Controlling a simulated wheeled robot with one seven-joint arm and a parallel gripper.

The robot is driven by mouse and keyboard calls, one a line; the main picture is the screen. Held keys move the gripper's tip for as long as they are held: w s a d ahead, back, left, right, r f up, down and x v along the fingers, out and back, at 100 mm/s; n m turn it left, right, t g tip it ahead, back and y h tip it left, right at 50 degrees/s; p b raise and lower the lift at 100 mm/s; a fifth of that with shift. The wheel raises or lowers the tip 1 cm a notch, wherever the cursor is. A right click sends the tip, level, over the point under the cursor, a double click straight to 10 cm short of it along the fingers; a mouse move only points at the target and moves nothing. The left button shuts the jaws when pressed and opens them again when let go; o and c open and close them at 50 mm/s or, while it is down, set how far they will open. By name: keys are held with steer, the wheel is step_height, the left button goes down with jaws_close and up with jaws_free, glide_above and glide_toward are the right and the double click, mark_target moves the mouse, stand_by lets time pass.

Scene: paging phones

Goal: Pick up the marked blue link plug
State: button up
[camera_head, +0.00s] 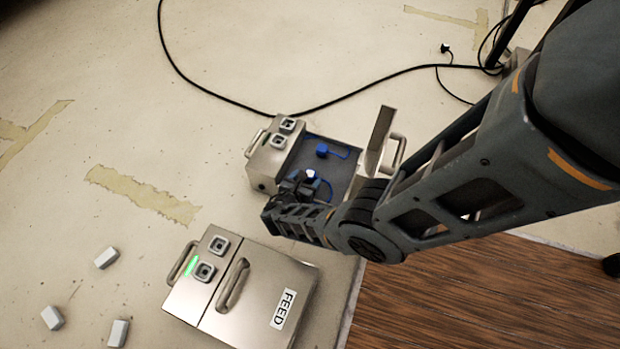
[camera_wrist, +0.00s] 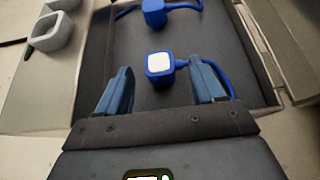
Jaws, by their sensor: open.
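The marked blue link plug (camera_wrist: 160,65), a blue block with a white top face and a blue cord, lies in the open compartment of a metal box (camera_head: 264,163). In the head view its pale face (camera_head: 311,173) shows just beside my gripper (camera_head: 300,182). In the wrist view my gripper (camera_wrist: 163,92) is open, its two fingers apart to the left and right of the plug and nearer the camera. No contact with the plug shows. A second blue plug (camera_head: 322,150) without a white face lies farther in; the wrist view shows it too (camera_wrist: 153,14).
The box's raised lid (camera_head: 381,131) stands at its right side. A closed metal box marked FEED (camera_head: 262,293) is in front. Several small grey blocks (camera_head: 107,258) lie at left. A black cable (camera_head: 215,94) crosses the floor behind; a wooden surface (camera_head: 470,300) is at right.

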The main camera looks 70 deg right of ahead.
mark_target(310, 173)
steer(key=b+x, duration=0.1)
steer(key=x, duration=0.2)
steer(key=shift+d+f+b, duration=0.15)
steer(key=shift+d+b, duration=0.15)
steer(key=shift+d, duration=0.1)
steer(key=shift+c, duration=0.4)
steer(key=c, duration=1)
